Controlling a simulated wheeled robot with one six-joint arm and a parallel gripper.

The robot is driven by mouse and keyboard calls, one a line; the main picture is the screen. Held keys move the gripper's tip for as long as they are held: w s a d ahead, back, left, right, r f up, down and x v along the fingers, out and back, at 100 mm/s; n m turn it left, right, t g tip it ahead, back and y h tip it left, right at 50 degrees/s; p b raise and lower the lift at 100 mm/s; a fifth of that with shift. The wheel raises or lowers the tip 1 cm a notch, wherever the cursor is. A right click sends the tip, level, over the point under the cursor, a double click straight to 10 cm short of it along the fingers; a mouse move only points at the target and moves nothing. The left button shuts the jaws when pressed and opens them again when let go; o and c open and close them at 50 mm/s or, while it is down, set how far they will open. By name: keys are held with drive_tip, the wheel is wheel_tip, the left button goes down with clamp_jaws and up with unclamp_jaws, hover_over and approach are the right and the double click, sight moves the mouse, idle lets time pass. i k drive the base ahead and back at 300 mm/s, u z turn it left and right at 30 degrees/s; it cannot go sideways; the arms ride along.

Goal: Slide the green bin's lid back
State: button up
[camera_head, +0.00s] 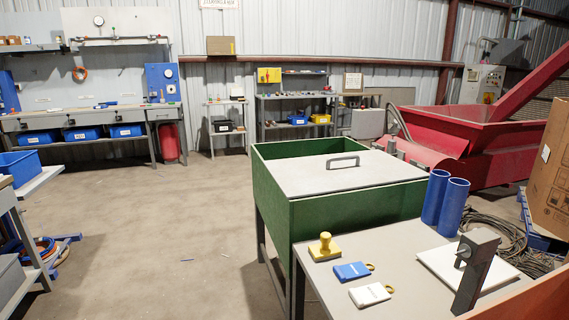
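The green bin (272,212) stands on legs in the middle of the view, behind a grey table. Its flat light-grey lid (352,178) lies on top and covers most of it. A strip along the far side is uncovered, and green inner wall shows there. A grey bar handle (343,161) stands up near the lid's far edge. The bin's contents are hidden. My gripper is not in view.
The near table (325,283) holds a yellow stamp-like object (324,248), a blue tag (351,271), a white tag (369,294), two blue cylinders (443,200) and a dark grey post (474,272) beside a white plate.

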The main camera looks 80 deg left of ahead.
sight(298, 177)
drive_tip(key=u, duration=2.1)
drive_tip(key=i, duration=0.5)
drive_tip(key=z, duration=0.05)
drive_tip(key=k, duration=1.1)
drive_tip(key=u, duration=1.15)
drive_tip(key=i, duration=1.35)
drive_tip(key=z, duration=0.7)
drive_tip(key=i, duration=0.6)
drive_tip(key=z, duration=0.55)
